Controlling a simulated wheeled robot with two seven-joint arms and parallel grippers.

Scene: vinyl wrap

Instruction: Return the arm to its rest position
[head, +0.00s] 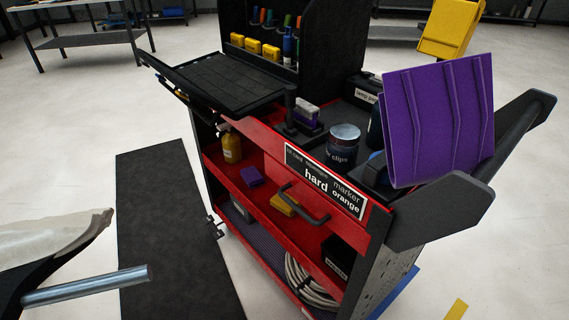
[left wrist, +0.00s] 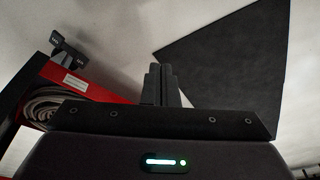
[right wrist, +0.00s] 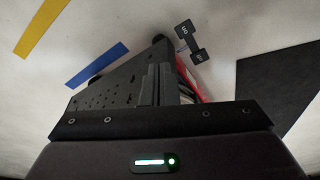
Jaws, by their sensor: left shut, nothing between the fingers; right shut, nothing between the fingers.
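My left gripper (left wrist: 160,68) shows in the left wrist view with its two dark fingers together and nothing between them. It points over the pale floor, between the red-and-black cart (left wrist: 85,88) at left and a dark mat (left wrist: 230,55) at right. My right gripper (right wrist: 158,68) shows in the right wrist view, also shut and empty. Its fingers overlap the perforated dark side of the cart (right wrist: 110,95) in the picture; I cannot tell the distance. Neither gripper shows in the head view.
The red-and-black tool cart (head: 270,150) stands in the middle, with a purple folded panel (head: 437,120) at its right side and a can of clips (head: 343,145) on top. The dark floor mat (head: 170,230) lies left. A metal rod (head: 85,287) juts in at lower left. Pale floor is open around.

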